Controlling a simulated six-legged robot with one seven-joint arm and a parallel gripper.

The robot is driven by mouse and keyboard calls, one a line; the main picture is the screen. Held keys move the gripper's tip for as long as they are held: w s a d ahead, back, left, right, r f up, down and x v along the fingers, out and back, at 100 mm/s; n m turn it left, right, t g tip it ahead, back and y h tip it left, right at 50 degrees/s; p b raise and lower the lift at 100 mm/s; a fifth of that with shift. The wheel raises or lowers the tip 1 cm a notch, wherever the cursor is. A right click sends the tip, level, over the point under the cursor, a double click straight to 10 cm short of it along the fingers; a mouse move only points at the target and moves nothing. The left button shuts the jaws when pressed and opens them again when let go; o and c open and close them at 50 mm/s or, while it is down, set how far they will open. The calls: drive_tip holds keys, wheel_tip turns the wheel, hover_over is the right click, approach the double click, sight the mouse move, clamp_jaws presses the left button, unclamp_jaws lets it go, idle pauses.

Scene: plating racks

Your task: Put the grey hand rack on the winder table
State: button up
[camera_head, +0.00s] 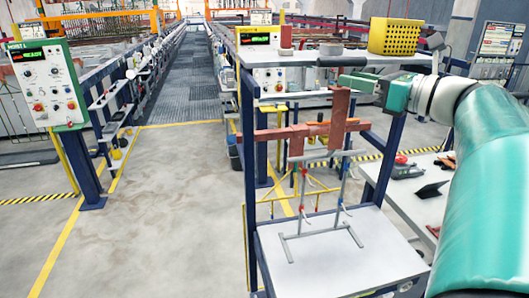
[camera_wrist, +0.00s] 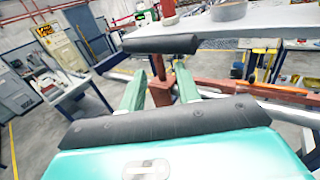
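A grey rack (camera_head: 316,157), with thin upright rods, small red and blue fittings and a grey foot frame, is below a red-brown crossbar (camera_head: 290,134) in the head view. Whether it hangs or stands on the pale surface is unclear. A red-brown upright (camera_head: 340,112) rises at the bar; it also shows in the wrist view (camera_wrist: 160,90). My gripper (camera_head: 362,82) is at the top of this upright. In the wrist view, my gripper (camera_wrist: 160,88) has its two green fingers apart, one on each side of the upright, with gaps visible. I cannot tell which surface is the winder table.
A pale lower surface (camera_head: 345,262) lies below the rack in a blue frame. An upper shelf (camera_head: 310,60) carries a yellow perforated basket (camera_head: 396,36) and a grey tape roll (camera_wrist: 229,10). A white table (camera_head: 405,190) with tools stands right.

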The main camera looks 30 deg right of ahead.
sight(339, 87)
drive_tip(key=shift+x, duration=2)
clamp_jaws()
